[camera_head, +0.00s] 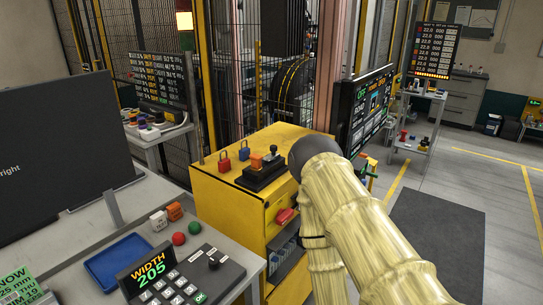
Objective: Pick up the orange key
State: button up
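A small orange piece (256,163), which looks like the orange key, sits on a black block (263,176) on top of the yellow cabinet (222,179). It is too small to tell its exact shape or whether it is seated in a slot. A black knob stands just behind it on the same block. My arm rises from the lower right and bends at a dark rounded joint close to the right of the block. My gripper does not show, so its place relative to the orange piece cannot be told.
A red padlock (224,162) and a blue padlock (244,150) stand left of the block. A red handle (286,216) juts from the cabinet's front. A monitor (362,108) stands behind my arm. The left desk holds a blue tray (118,258), a keypad, small blocks and balls.

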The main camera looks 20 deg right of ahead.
aim_at(256, 160)
jog(key=u, duration=1.85)
jog(key=k, duration=0.9)
jog(key=z, duration=1.7)
jog(key=i, duration=0.5)
jog(key=z, duration=0.1)
